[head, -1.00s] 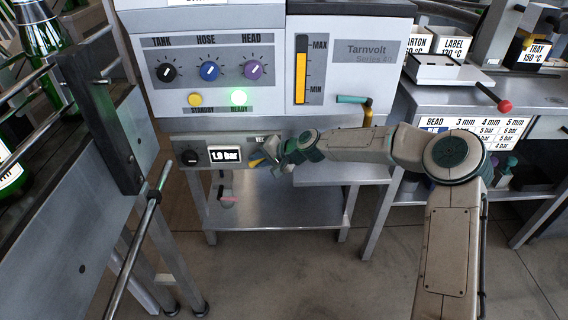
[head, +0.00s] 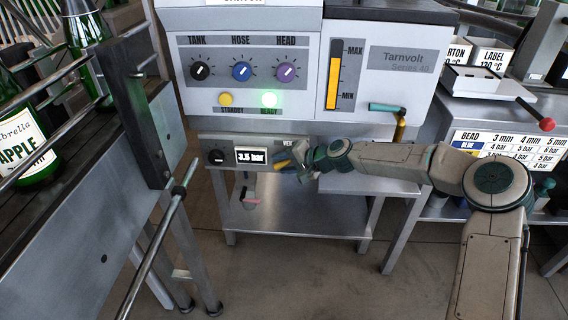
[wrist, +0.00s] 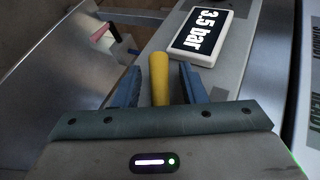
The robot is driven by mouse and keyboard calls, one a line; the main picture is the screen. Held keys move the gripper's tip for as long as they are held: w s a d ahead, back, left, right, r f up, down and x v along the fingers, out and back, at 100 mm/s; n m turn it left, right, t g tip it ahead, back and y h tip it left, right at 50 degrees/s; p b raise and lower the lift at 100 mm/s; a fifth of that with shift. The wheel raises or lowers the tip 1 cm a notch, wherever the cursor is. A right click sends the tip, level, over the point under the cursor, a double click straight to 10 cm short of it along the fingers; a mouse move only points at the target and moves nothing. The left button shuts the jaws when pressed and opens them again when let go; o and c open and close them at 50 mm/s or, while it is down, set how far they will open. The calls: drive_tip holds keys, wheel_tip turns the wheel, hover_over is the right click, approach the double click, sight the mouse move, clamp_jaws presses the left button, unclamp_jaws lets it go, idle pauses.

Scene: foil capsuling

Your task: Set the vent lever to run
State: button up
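The vent lever is a yellow handle (wrist: 159,78) on the grey panel beside the pressure display. It stands between the two blue fingers of my gripper (wrist: 160,88) in the wrist view, with a visible gap on each side. The fingers are open and do not appear to touch it. In the head view the yellow lever (head: 283,163) shows just left of my gripper (head: 292,165). My gripper and wrist hide most of the label above it, so its run marking cannot be read.
The pressure display (head: 252,156) reads 3.5 bar, with a black knob (head: 216,157) to its left. A small pink-tipped part (wrist: 103,32) hangs below the panel. The green READY lamp (head: 269,99) is lit. A bottle conveyor rail (head: 160,240) stands at left.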

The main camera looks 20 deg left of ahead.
drive_tip(key=shift+d, duration=0.1)
drive_tip(key=p+v, duration=0.2)
drive_tip(key=v, duration=1.1)
drive_tip(key=shift+d+r, duration=0.2)
drive_tip(key=shift+r, duration=0.05)
drive_tip(key=shift+c, duration=0.4)
